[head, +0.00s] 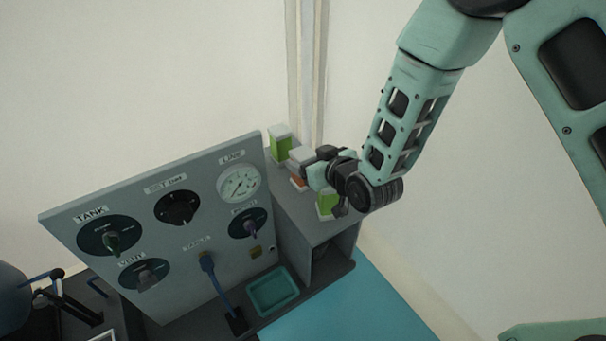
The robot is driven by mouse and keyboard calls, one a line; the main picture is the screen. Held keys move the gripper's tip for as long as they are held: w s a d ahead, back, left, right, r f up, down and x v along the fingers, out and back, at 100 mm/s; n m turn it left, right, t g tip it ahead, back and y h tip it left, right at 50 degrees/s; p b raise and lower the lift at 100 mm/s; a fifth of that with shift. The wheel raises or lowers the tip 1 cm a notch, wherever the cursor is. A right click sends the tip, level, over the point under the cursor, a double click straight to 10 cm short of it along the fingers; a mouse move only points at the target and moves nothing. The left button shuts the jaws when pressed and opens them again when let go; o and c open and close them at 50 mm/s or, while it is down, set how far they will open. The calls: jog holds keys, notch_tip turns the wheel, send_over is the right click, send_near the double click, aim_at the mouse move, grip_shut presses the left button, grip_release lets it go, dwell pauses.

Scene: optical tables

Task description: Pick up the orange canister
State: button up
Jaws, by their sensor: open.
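The orange canister (298,184) stands on the grey shelf top behind the panel, between two green canisters. Only a small orange patch of it shows, below a pale box-shaped part that looks like its top. My gripper (308,166) is at the canister's right side, reaching in from the right, and hides part of it. The gripper is open. I cannot tell whether its fingers are around the canister or only beside it, or whether they touch it.
One green canister (281,147) with a pale top stands behind; another (325,205) stands close in front, below my wrist. The grey panel (190,215) with dials and knobs rises at left. A teal tray (273,291) lies below. The wall is close behind.

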jog(key=shift+w+a, duration=0.15)
jog(key=c, duration=1.5)
